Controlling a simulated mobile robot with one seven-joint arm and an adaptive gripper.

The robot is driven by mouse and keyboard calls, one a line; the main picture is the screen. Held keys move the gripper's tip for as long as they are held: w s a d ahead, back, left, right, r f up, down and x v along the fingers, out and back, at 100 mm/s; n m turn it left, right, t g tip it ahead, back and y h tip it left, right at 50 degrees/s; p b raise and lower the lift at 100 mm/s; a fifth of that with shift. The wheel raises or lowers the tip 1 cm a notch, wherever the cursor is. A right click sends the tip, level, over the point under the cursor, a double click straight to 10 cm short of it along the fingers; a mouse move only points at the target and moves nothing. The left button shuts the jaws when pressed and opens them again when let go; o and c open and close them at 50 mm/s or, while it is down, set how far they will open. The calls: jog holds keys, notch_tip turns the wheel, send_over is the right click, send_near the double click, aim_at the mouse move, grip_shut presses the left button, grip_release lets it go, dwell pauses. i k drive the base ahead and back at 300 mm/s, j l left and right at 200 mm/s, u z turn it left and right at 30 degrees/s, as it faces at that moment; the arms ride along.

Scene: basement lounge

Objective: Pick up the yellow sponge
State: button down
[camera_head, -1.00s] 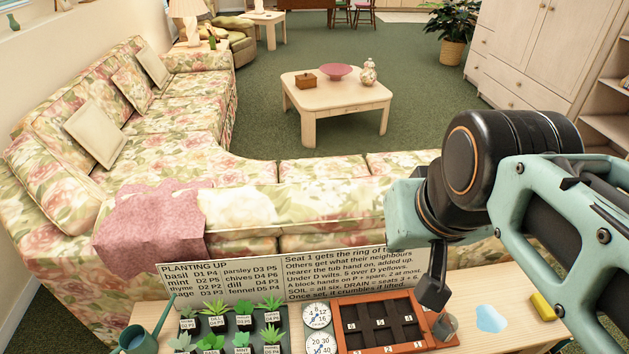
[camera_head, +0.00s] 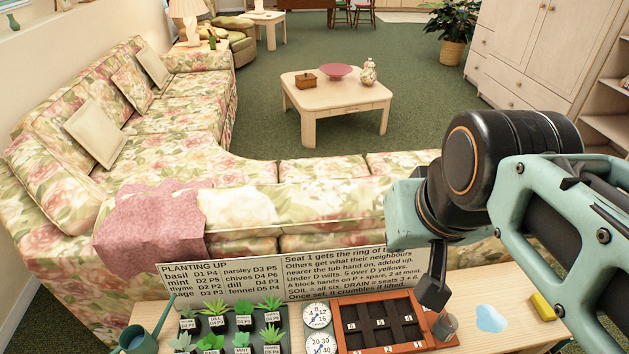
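The yellow sponge (camera_head: 543,307) lies on the light wooden table (camera_head: 512,280) at the right, close to my arm's lower edge. It is a small yellow block, tilted in the picture. My gripper (camera_head: 433,292) hangs from my wrist above the table, left of the sponge and apart from it. Only a dark part of it shows, near the right edge of the orange tray; I cannot see both fingertips.
A pale blue puddle-like patch (camera_head: 490,318) lies left of the sponge. A small grey cup (camera_head: 445,326) stands beside the orange seat tray (camera_head: 343,337). Potted herbs (camera_head: 243,322), two dials (camera_head: 318,316), a watering can (camera_head: 136,340) and a text board (camera_head: 222,288) fill the left.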

aim_at(544, 308)
jog(key=l+z, duration=0.1)
jog(key=z, duration=1.15)
jog(key=j+z, duration=0.1)
jog(key=z, duration=0.5)
jog(key=l+u, duration=0.25)
jog(key=l, duration=0.35)
jog(key=l+u, duration=0.25)
jog(key=l, duration=0.3)
jog(key=i, duration=0.65)
